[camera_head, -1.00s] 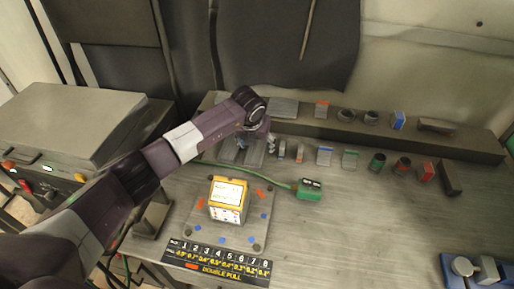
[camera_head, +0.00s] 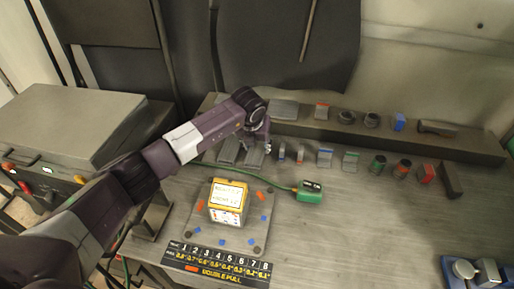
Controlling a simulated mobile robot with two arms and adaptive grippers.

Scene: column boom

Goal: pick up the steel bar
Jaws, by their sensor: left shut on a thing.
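My left gripper (camera_head: 265,149) reaches in from the left and is low over the back of the bench, at the left end of the row of small pieces. It is shut on a grey steel bar (camera_head: 255,157). The wrist and fingers partly hide the bar, and I cannot tell whether it is clear of the bench. Another grey bar (camera_head: 229,151) lies just to its left. My right gripper is not in view.
Several small blocks and cylinders stand right of the gripper, with more on a raised ledge (camera_head: 480,152) behind. A yellow-topped box (camera_head: 227,200) stands on a plate in front, beside a green cabled box (camera_head: 309,192). The bench's right middle is clear.

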